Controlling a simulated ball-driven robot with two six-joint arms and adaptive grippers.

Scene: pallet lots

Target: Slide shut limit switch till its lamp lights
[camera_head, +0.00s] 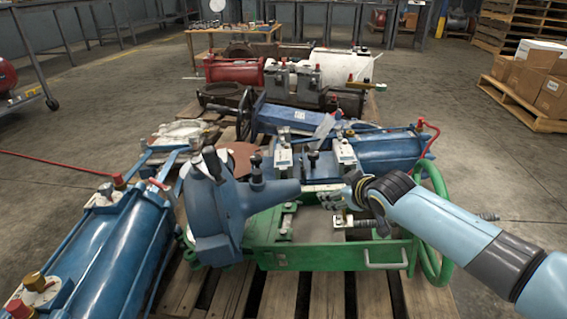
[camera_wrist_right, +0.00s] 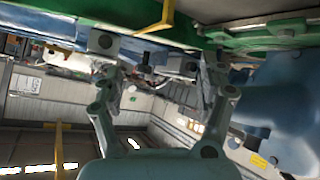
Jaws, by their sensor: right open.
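My right gripper (camera_head: 336,198) reaches in from the right over the green-framed machine (camera_head: 290,258) on the pallet. It also shows in the right wrist view (camera_wrist_right: 163,82), with its two fingers spread and nothing seen between them. A small metal bracket (camera_head: 345,222) with a yellowish part sits just below the gripper, on the green machine; I cannot tell if they touch. I cannot make out for certain which part is the limit switch, and I see no lit lamp. My left gripper is not in view.
A dark blue casting (camera_head: 224,205) with black knobs stands left of the gripper. A blue cylinder (camera_head: 385,150) lies behind, and another (camera_head: 110,250) lies at the front left. A green hose (camera_head: 441,225) loops at right. Open floor (camera_head: 500,170) lies right of the pallet.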

